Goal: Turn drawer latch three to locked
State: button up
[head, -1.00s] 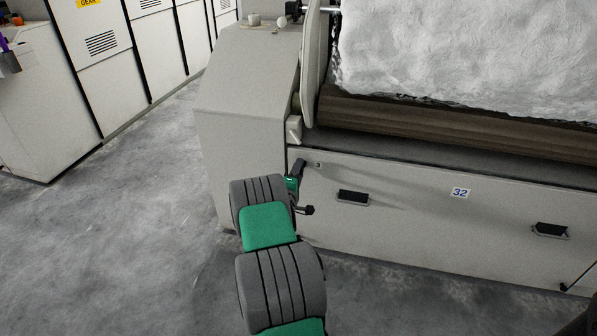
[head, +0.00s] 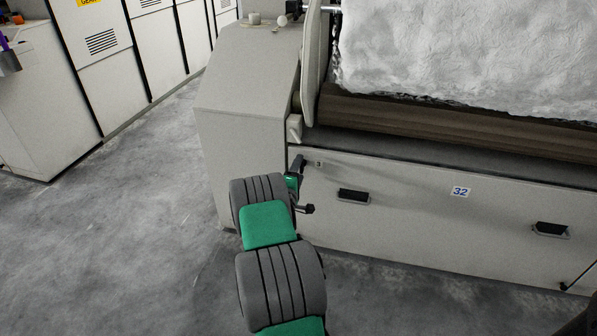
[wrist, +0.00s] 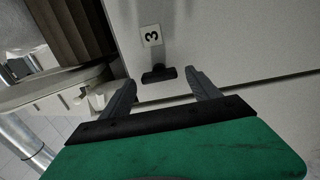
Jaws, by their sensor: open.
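Drawer latch three is a small black bar (wrist: 160,73) on the pale drawer front, seen in the wrist view just below a white label marked 3 (wrist: 152,36). The bar lies nearly across the picture there. My gripper (wrist: 160,77) is open and empty, one finger on each side of the latch, with a gap visible at both sides. In the head view my gripper (head: 299,166) is at the upper left corner of the drawer front, beside the label (head: 318,163). The latch is hidden there behind my gripper.
The machine's drawer front (head: 410,200) has two black recessed handles, left (head: 353,196) and right (head: 550,230), and a label 32 (head: 460,191). A brown roller (head: 440,125) and white fibre (head: 460,50) lie above. Open grey floor (head: 120,230) is at left.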

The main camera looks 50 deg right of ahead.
jog(key=p+v, duration=0.1)
jog(key=v, duration=0.6)
jog(key=shift+s+a, duration=0.2)
jog(key=shift+a, duration=0.2)
